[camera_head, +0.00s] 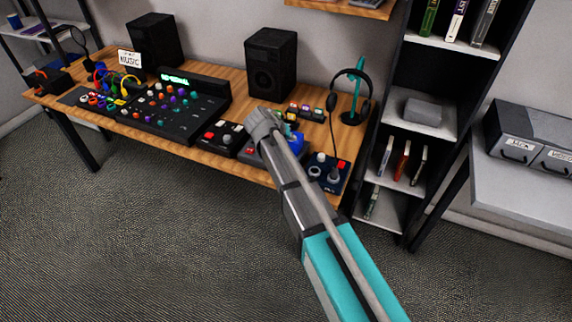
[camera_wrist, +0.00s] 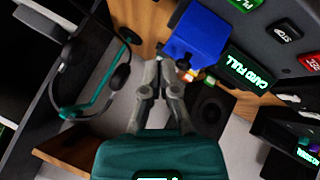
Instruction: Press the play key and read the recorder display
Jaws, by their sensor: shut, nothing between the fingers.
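The recorder (camera_wrist: 272,40) is a dark grey box at the top right of the wrist view. Its lit display (camera_wrist: 250,69) reads "CARD FULL" in green letters. The green play key (camera_wrist: 241,4) is cut off by the top edge, showing "PL". A black STOP key (camera_wrist: 285,31) and a red REC key (camera_wrist: 311,63) lie beside it. My gripper (camera_wrist: 162,66) is shut and empty, its fingertips apart from the keys and to the left of the recorder in the wrist view. In the head view my arm hides much of the recorder and the fingertips.
A blue box (camera_wrist: 198,34) stands against the recorder, close to my fingers. A headphone stand (camera_head: 355,92), a speaker (camera_head: 271,65), a mixer (camera_head: 178,112) and a small control box (camera_head: 222,138) crowd the wooden desk (camera_head: 222,157). A shelf (camera_head: 430,125) stands to the right.

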